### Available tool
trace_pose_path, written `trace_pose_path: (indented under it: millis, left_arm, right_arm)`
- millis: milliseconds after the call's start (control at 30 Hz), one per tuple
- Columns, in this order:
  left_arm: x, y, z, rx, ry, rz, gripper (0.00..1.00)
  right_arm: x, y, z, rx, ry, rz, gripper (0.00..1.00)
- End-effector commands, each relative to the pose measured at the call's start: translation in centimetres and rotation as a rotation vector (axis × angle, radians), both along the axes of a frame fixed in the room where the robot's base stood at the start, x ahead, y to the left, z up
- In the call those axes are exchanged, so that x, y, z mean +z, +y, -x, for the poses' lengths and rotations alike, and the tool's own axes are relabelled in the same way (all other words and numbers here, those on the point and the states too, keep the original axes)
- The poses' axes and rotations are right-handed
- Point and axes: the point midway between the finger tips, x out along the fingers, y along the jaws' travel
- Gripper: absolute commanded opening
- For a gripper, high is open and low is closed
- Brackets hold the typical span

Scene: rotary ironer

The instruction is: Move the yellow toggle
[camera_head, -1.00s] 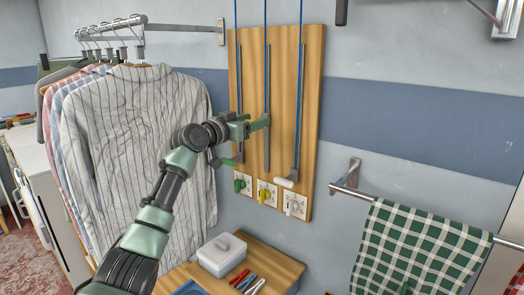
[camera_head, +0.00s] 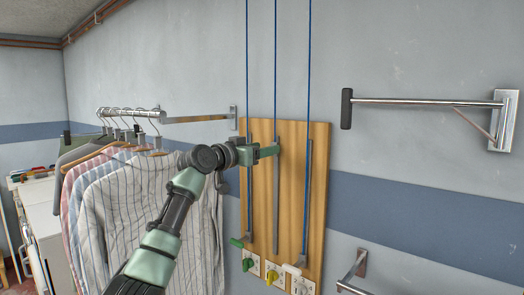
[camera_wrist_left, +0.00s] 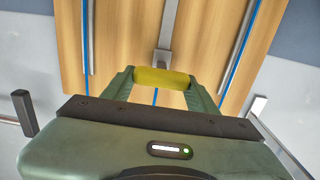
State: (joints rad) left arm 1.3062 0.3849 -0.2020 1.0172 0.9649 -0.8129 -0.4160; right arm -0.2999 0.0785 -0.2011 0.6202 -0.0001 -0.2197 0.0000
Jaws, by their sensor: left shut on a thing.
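The wooden board (camera_head: 316,150) on the wall carries three upright metal rails with blue cords. My left gripper (camera_head: 270,152) is high on the middle rail (camera_head: 276,205), near the board's top. In the left wrist view, the left gripper (camera_wrist_left: 160,82) is shut on the yellow toggle (camera_wrist_left: 160,77), a short bar lying crosswise between its fingers. In the head view the gripper hides the toggle. My right gripper is not in view.
The green handle (camera_head: 236,242) and white handle (camera_head: 292,269) sit low on the outer rails. Green (camera_head: 247,265) and yellow (camera_head: 271,277) knobs are below. Hanging shirts (camera_head: 150,220) are on the left; a metal wall bracket (camera_head: 430,101) is on the right.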

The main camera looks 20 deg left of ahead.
Motion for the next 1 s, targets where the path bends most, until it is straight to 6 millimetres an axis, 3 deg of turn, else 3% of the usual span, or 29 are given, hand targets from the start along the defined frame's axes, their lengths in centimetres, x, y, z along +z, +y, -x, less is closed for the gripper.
trace_pose_path:
  millis: [33, 200, 233, 300, 667, 1000]
  left_arm:
    - [0.8, 0.1, 0.1, 0.003, -0.014, 0.004, 0.00]
    - [0.9, 0.2, 0.2, 0.004, -0.017, 0.005, 0.00]
    - [1.0, 0.2, 0.2, 0.004, -0.017, 0.005, 0.64]
    - [0.9, 0.2, 0.2, 0.004, -0.017, 0.005, 0.80]
    - [0.3, 0.2, 0.4, 0.002, -0.009, 0.002, 0.80]
    - [0.0, 2.0, 5.1, 0.005, -0.014, 0.000, 0.80]
  right_arm:
    - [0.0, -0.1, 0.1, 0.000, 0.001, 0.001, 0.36]
    - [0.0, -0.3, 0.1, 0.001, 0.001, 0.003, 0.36]
    - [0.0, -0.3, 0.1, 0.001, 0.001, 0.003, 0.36]
    - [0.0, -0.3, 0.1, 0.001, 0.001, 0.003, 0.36]
    - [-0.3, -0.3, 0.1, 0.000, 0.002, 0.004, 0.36]
    - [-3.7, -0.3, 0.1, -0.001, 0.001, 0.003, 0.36]
